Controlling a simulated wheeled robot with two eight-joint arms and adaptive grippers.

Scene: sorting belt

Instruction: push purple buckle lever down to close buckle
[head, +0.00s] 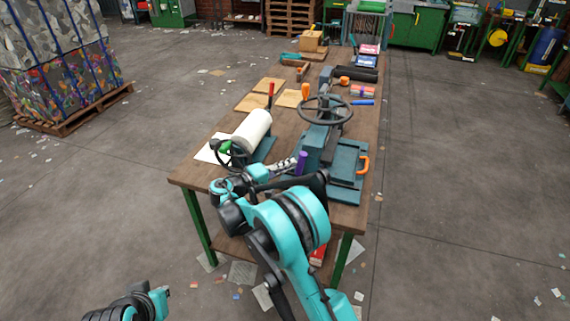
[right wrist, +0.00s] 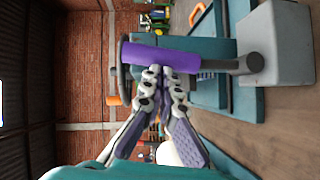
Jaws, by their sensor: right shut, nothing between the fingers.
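The purple lever (head: 301,163) stands upright beside the teal press-like machine near the front of the table. In the right wrist view the purple lever (right wrist: 165,59) is a purple sleeve on a dark rod joined to a grey block (right wrist: 275,45). My right gripper (head: 287,165) is just left of the lever. In the right wrist view my right gripper (right wrist: 160,76) is shut and empty, its fingertips at the purple sleeve, touching it or very close. A buckle cannot be made out clearly. My left arm shows at the lower left, but its fingers are not visible.
Boards and small tools lie farther back on the wooden table (head: 195,170).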

